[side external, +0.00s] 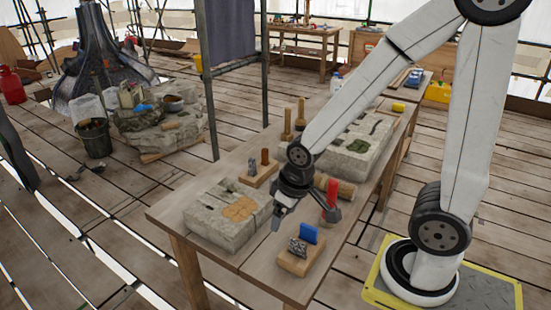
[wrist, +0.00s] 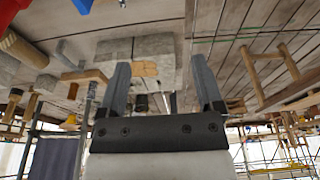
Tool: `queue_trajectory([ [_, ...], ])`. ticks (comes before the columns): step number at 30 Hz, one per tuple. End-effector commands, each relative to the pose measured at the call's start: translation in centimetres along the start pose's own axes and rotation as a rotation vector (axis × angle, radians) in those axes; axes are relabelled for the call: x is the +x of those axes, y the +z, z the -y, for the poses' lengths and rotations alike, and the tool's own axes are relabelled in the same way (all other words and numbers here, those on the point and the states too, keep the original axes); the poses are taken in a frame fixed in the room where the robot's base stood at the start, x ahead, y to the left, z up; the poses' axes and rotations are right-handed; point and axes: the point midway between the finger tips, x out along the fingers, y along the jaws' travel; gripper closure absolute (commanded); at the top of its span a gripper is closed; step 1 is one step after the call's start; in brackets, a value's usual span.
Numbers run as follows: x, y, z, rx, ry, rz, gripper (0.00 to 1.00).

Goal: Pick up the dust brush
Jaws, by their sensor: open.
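I cannot pick out the dust brush for certain. One small wooden rack (side external: 259,176) on the table holds upright tools, one grey and one with a brown wooden handle. A second wooden block (side external: 299,260) near the front edge carries a blue piece (side external: 308,234) and a grey speckled piece (side external: 297,247). My gripper (side external: 306,221) is open, above the table between the stone slab and the blue piece. In the wrist view, my gripper (wrist: 160,66) has its fingers apart and nothing shows gripped between them.
A stone slab (side external: 222,220) with an orange-brown patch lies at the table's near end. A red upright item (side external: 331,190) and a wooden cylinder (side external: 345,188) stand close to my gripper. A larger stone block (side external: 357,150) lies farther back. Bare tabletop (side external: 169,213) shows at the left corner.

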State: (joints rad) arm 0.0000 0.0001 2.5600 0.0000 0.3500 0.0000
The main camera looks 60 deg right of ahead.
Motion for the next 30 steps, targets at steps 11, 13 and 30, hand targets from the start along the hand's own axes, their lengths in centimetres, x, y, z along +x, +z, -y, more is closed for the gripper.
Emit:
queue_trajectory([
  [11,0.1,-0.3,-1.0,0.079,0.008,0.010,0.15],
  [13,0.1,-0.6,-1.9,0.147,0.015,0.018,0.15],
  [30,0.6,-0.4,-16.4,1.228,0.136,0.131,0.15],
])
